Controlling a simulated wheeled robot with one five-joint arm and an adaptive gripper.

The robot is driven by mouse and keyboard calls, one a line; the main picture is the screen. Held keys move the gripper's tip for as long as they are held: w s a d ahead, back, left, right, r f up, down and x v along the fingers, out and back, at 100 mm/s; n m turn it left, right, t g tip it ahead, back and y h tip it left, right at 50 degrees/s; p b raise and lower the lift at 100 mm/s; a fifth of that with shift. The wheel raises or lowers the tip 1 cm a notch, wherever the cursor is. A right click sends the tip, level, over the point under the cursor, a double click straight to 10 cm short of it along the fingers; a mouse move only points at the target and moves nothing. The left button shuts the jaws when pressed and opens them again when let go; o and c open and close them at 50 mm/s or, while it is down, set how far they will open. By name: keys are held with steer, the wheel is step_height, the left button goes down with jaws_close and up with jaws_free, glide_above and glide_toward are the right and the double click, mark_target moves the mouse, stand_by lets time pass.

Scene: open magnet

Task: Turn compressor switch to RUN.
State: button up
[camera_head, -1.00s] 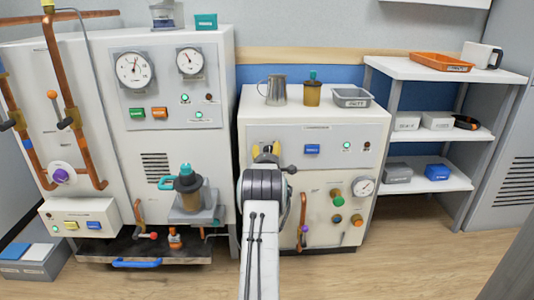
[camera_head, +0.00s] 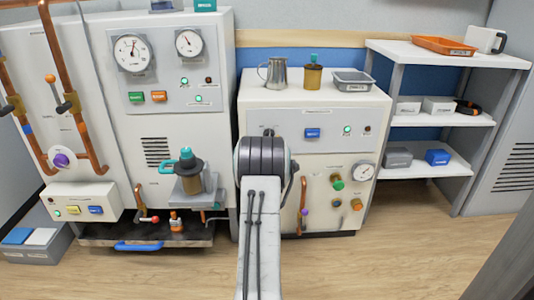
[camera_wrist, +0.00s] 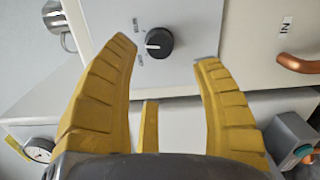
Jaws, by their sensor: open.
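The compressor switch is a round black knob with a white pointer mark, on a pale panel; it shows in the wrist view (camera_wrist: 159,42). Its pointer faces left in that picture, beside small labels too blurred to read. In the head view, a small part of the knob (camera_head: 268,131) shows just above my arm on the compressor cabinet (camera_head: 350,107). My gripper (camera_wrist: 166,51) has its yellow fingers spread wide, with the knob in the gap between and just beyond the tips. No touch is visible. In the head view my arm hides the gripper.
A blue button (camera_head: 312,133) and a green lamp (camera_head: 347,130) sit right of the switch. A metal mug (camera_head: 278,73), a brown canister (camera_head: 313,77) and a grey tray (camera_head: 353,81) stand on top. A copper handle (camera_head: 303,200) and gauge (camera_head: 363,172) are lower down.

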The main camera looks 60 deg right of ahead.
steer(key=v, duration=0.3)
steer(key=shift+s+a, duration=0.15)
steer(key=shift+a, duration=0.25)
steer(key=shift+w+d+f+m, duration=0.1)
steer(key=shift+w+d+m, duration=0.8)
steer(key=shift+d+m, duration=0.95)
steer(key=shift+w+d+f+m, duration=0.1)
steer(key=shift+w+d+m, duration=0.8)
steer(key=shift+d+m, duration=0.9)
steer(key=shift+w+d+f+m, duration=0.1)
steer(key=shift+w+d+m, duration=0.8)
steer(key=shift+d+m, duration=0.9)
